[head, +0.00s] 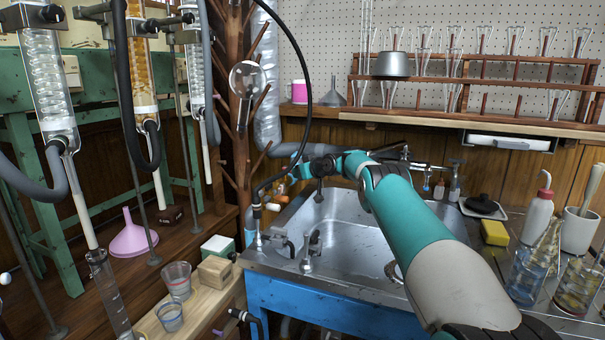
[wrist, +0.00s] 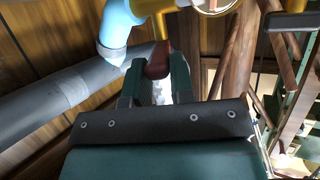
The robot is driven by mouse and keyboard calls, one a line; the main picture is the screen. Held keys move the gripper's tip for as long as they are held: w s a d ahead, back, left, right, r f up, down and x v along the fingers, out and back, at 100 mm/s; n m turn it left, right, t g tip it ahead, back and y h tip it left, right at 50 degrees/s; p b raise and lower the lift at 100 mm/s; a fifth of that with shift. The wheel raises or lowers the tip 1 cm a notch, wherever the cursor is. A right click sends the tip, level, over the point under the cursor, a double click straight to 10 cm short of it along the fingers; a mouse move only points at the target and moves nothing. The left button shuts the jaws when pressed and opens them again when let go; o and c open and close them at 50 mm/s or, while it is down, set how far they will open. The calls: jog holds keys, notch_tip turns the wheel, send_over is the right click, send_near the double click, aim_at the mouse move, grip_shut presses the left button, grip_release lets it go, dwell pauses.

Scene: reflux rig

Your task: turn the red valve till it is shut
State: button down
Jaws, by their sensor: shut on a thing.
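The red valve (wrist: 158,60) shows in the wrist view as a dull red handle beside a yellow pipe and a light blue fitting. My gripper (wrist: 155,78) has its two dark green fingers on either side of the handle and is shut on it. The fingers hide part of the handle, and how far the valve is turned cannot be told. In the head view my arm reaches over the sink to its back left corner, where the gripper is small; the red handle cannot be made out clearly there.
A grey hose (wrist: 45,112) runs close to the fingers in the wrist view. In the head view, taps (head: 312,250) stand on the front left rim of the sink (head: 340,225). Glass condensers (head: 48,85) hang at the left. Bottles (head: 538,215) stand at the right.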

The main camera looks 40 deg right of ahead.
jog(key=c, duration=1)
grip_release()
jog(key=shift+s+r, duration=0.1)
jog(key=v, duration=1.7)
jog(key=shift+s+d, duration=0.1)
